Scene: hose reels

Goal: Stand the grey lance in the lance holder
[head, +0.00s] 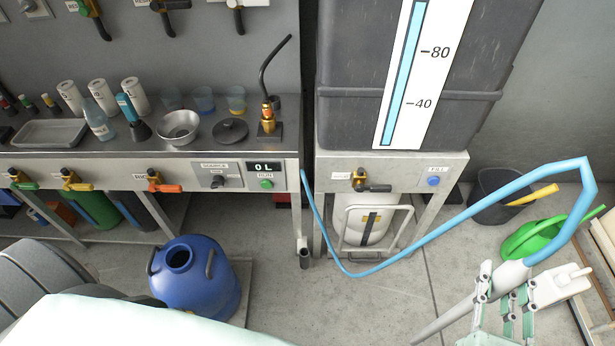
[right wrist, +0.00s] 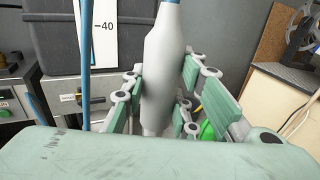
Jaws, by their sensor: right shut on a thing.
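The grey lance (head: 512,275) is in my right gripper (head: 505,292), tilted in the head view, with its thin end down to the left. A blue hose (head: 450,222) joins its upper end. In the right wrist view, the lance's thick body (right wrist: 163,75) stands between the pads of the right gripper (right wrist: 163,92). A small dark tube on the bench's right front leg looks like the lance holder (head: 304,257); its inside is too small to make out. It is well left of the lance and apart from it. My left gripper is out of view.
A blue drum (head: 190,275) stands on the floor left of the tube. A stand (head: 328,200) under the grey tank is behind the hose. A dark bucket (head: 492,195) and green can (head: 530,240) are at right. Floor between tube and lance is mostly clear.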

